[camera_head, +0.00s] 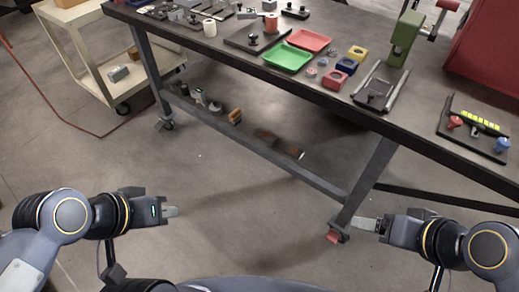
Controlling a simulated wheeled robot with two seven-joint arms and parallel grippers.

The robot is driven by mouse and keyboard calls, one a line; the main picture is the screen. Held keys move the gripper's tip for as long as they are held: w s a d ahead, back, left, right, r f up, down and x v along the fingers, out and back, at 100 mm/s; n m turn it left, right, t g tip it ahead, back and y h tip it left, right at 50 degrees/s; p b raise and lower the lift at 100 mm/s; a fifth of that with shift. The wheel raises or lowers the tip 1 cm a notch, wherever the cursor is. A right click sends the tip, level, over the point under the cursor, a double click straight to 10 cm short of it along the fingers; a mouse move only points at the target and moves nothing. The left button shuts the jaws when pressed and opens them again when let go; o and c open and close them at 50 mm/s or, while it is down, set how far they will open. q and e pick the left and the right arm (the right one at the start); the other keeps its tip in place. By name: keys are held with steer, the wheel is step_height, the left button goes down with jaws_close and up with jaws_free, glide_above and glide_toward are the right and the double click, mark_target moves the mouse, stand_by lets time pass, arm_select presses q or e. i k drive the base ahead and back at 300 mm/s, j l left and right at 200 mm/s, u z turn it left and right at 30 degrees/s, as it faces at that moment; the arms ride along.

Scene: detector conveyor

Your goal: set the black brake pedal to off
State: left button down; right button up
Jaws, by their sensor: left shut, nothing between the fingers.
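A small dark piece (159,126) sits at the caster under the workbench's left leg. It may be the black brake pedal, but it is too small to tell how it is set. A red pedal (334,237) shows at the caster under the nearer right leg. My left gripper (174,211) is shut and empty, in front of the bench and well apart from the left caster. My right gripper (365,224) is just right of the near leg's foot in the picture; its finger gap does not show clearly.
The dark workbench (215,50) carries a green tray (287,58), a red tray (309,40), a green press (404,36) and a panel with colored knobs (473,128). A low beam (262,146) joins its legs. A beige cart (90,62) stands at left. Open floor lies between my arms.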

mark_target(161, 123)
steer(key=i+j, duration=0.3)
steer(key=i+j+z, duration=0.1)
steer(key=i+j, duration=0.2)
steer(key=j, duration=0.25)
steer(key=i+j, duration=0.6)
steer(key=j, duration=0.25)
steer(key=i+j+z, duration=0.1)
steer(key=i+j, duration=0.2)
steer(key=j, duration=0.15)
steer(key=i+j, duration=0.3)
steer(key=j, duration=0.15)
steer(key=i+j, duration=0.25)
steer(key=j, duration=0.2)
steer(key=i+j+z, duration=0.1)
steer(key=i+j, duration=0.2)
steer(key=j, duration=0.15)
